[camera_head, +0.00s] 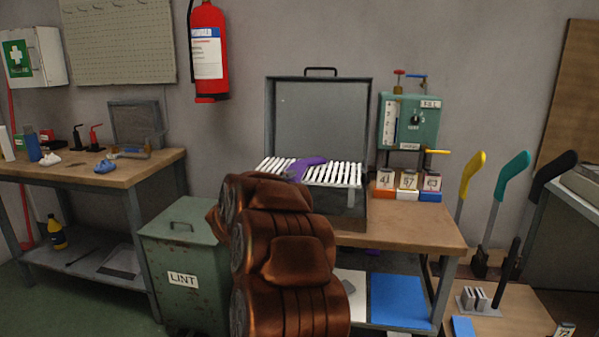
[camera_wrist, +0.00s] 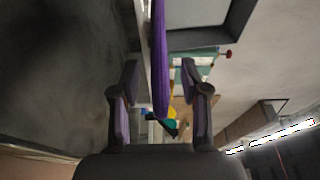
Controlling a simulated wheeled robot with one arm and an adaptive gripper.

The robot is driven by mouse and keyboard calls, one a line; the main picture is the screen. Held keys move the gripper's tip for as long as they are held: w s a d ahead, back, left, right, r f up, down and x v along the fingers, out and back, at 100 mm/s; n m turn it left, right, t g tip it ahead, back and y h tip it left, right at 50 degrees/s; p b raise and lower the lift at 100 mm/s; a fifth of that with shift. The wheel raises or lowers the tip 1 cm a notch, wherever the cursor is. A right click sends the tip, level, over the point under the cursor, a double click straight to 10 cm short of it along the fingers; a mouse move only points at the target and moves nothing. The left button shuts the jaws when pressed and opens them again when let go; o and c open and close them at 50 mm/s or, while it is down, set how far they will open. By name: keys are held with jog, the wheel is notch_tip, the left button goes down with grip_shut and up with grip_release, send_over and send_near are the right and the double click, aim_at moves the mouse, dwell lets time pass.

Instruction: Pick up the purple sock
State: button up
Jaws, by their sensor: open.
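The purple sock (camera_head: 307,163) lies across the white slats (camera_head: 340,173) of the open grey box on the workbench in the head view. In the wrist view the sock (camera_wrist: 160,62) hangs as a long purple strip down the middle. My gripper (camera_wrist: 160,82) is open, with one finger on each side of the sock's lower end in that picture. I see gaps on both sides, and no clear contact.
The box's raised lid (camera_head: 320,118) stands behind the slats. A green control unit (camera_head: 409,122) and several numbered blocks (camera_head: 407,181) are to the right. A green lint bin (camera_head: 180,249) stands left of my arm. The bench's front right (camera_head: 425,232) is clear.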

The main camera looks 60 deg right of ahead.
jog(key=shift+d, duration=0.7)
grip_shut()
